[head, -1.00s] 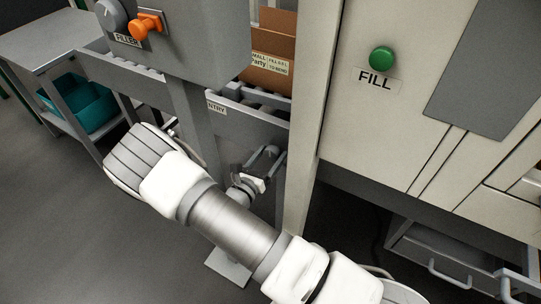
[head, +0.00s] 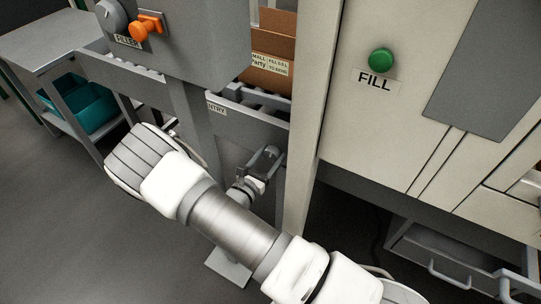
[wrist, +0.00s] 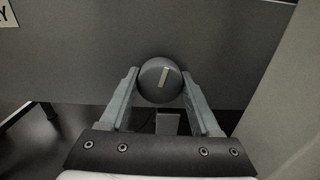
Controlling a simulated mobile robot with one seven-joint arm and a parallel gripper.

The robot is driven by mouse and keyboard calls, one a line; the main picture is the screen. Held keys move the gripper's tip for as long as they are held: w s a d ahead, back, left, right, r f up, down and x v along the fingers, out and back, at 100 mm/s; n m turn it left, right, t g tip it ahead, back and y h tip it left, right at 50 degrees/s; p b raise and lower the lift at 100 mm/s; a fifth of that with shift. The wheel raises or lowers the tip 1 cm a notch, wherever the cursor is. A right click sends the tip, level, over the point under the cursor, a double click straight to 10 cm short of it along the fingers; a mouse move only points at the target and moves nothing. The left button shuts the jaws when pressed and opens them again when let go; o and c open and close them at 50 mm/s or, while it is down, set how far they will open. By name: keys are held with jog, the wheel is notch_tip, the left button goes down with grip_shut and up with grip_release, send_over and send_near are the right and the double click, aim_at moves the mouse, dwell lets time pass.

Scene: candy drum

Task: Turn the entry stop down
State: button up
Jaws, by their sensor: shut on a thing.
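The entry stop is a round grey knob (wrist: 160,80) on the grey side panel of the conveyor (head: 240,137). A pale pointer mark on its face stands nearly upright in the wrist view, leaning slightly right at the top. My gripper (wrist: 160,88) is shut on the knob, with one finger on its left side and one on its right. In the head view my gripper (head: 268,160) is at the panel, below and right of the ENTRY label (head: 215,108). The knob is mostly hidden by the gripper there.
A cream post (head: 306,140) stands just right of my gripper. A green FILL button (head: 382,60) is on the cabinet. An orange knob (head: 146,25) is on the filler housing, upper left. A cardboard box (head: 272,45) sits on the rollers. A teal bin (head: 90,104) is far left.

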jog(key=m, duration=0.3)
jog(key=shift+m, duration=0.4)
jog(key=m, duration=0.3)
jog(key=shift+f+m, duration=0.1)
jog(key=shift+m, duration=0.2)
jog(key=m+b, duration=0.1)
jog(key=m, duration=0.3)
jog(key=shift+m+b, duration=0.75)
jog(key=shift+m, duration=1.15)
jog(key=shift+a, duration=0.1)
jog(key=o, duration=1.4)
jog(key=p+v, duration=0.3)
jog(key=v, duration=1.4)
jog(key=shift+s, duration=0.25)
